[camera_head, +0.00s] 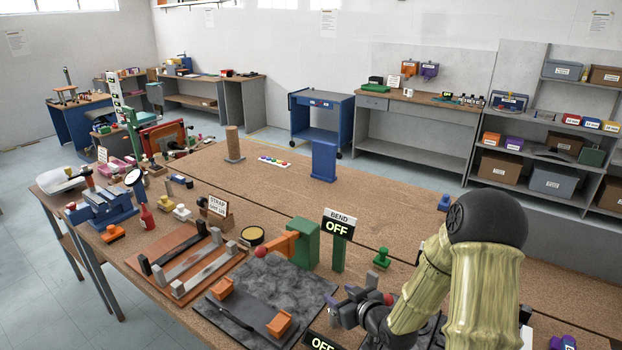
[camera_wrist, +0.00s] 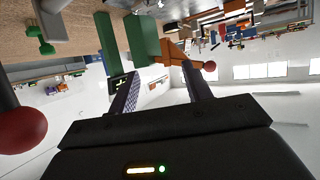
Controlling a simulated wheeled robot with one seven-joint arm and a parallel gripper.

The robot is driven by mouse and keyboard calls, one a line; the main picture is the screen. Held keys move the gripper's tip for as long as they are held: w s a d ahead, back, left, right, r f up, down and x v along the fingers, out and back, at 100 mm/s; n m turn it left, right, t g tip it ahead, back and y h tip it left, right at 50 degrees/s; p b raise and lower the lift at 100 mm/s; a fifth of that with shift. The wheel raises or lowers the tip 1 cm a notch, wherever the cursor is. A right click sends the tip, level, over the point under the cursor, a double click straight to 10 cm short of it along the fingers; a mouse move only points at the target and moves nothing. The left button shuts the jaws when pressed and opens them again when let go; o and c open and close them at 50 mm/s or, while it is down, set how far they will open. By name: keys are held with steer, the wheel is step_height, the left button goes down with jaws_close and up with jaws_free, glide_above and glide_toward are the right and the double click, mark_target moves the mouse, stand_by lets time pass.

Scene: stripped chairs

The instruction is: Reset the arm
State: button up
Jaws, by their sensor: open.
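My gripper (camera_head: 345,297) is above the front part of the wooden workbench (camera_head: 395,220), near the "BEND OFF" sign. In the wrist view its two fingers (camera_wrist: 160,90) stand apart with no object held between them. My arm, in a pale ribbed cover with a dark joint, fills the lower right of the head view. The wrist view is tilted; it shows a green block (camera_wrist: 142,40) and an orange lever with a red ball (camera_wrist: 209,66) beyond the fingers.
The green bending device (camera_head: 303,243) and its "BEND OFF" sign (camera_head: 339,224) stand close to my gripper. A dark plate with orange clamps (camera_head: 280,323) lies to its left. A blue vise (camera_head: 105,207) is farther left. The bench's middle right is fairly clear.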

steer(key=s+d+r+m+g+h, duration=0.2)
steer(key=s+r+g+h, duration=0.1)
steer(key=s, duration=0.7)
steer(key=s+d+r+m+g+h, duration=0.2)
steer(key=s+g, duration=0.4)
steer(key=s, duration=0.5)
step_height(320, 180, up, 2)
steer(key=shift+s+d+r+m+h, duration=0.1)
steer(key=shift+s+d+m+h, duration=0.2)
steer(key=shift+m+h, duration=0.35)
steer(key=shift+w, duration=0.1)
steer(key=shift+c, duration=0.2)
steer(key=shift+c, duration=1.2)
steer(key=shift+d, duration=0.1)
